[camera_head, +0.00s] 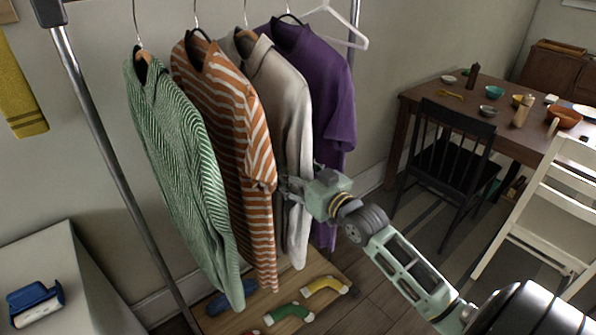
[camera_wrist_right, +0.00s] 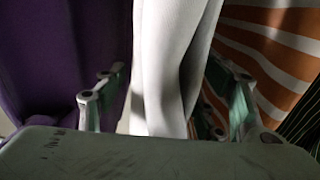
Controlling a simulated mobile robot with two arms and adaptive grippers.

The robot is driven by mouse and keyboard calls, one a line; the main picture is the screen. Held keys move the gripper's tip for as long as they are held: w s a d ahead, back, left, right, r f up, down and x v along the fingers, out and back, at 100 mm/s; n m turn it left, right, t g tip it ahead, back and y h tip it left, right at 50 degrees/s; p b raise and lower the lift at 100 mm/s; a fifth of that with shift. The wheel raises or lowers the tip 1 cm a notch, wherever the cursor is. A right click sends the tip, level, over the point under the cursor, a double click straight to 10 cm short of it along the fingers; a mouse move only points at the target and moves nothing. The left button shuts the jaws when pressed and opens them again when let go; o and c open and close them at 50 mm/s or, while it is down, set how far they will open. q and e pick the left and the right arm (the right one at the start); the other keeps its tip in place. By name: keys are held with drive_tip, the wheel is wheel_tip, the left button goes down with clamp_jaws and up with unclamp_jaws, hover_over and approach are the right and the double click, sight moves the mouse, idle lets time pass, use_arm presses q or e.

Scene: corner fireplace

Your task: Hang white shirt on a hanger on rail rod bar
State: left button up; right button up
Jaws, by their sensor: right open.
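The white shirt (camera_head: 285,105) hangs on a hanger between an orange striped shirt (camera_head: 222,110) and a purple shirt (camera_head: 318,85). Its hanger hook rises out of the top of the head view, so the rail bar is hidden. My right gripper (camera_head: 288,188) is at the lower part of the white shirt, coming in from the right. In the right wrist view its fingers (camera_wrist_right: 165,100) are open, one on each side of a hanging fold of the white shirt (camera_wrist_right: 172,60). Whether they touch the cloth is unclear. My left gripper is out of view.
A green striped sweater (camera_head: 180,160) hangs at the left. An empty white hanger (camera_head: 345,25) is right of the purple shirt. A metal post (camera_head: 105,140) stands left. Socks lie on a wooden board (camera_head: 325,268) below. A black chair (camera_head: 448,160) and table are right.

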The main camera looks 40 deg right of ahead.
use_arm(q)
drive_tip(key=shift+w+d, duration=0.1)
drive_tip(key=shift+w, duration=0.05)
use_arm(e)
drive_tip(key=shift+c, duration=0.3)
drive_tip(key=c, duration=1.5)
drive_tip(key=shift+r, duration=0.15)
drive_tip(key=shift+c, duration=0.2)
drive_tip(key=shift+s+r+p, duration=0.2)
drive_tip(key=shift+r+p, duration=0.5)
drive_tip(key=shift+p, duration=0.15)
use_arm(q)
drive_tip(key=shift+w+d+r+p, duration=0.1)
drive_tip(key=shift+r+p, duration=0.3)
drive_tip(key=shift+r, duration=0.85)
use_arm(e)
drive_tip(key=shift+s+r, duration=0.2)
drive_tip(key=shift+r, duration=0.15)
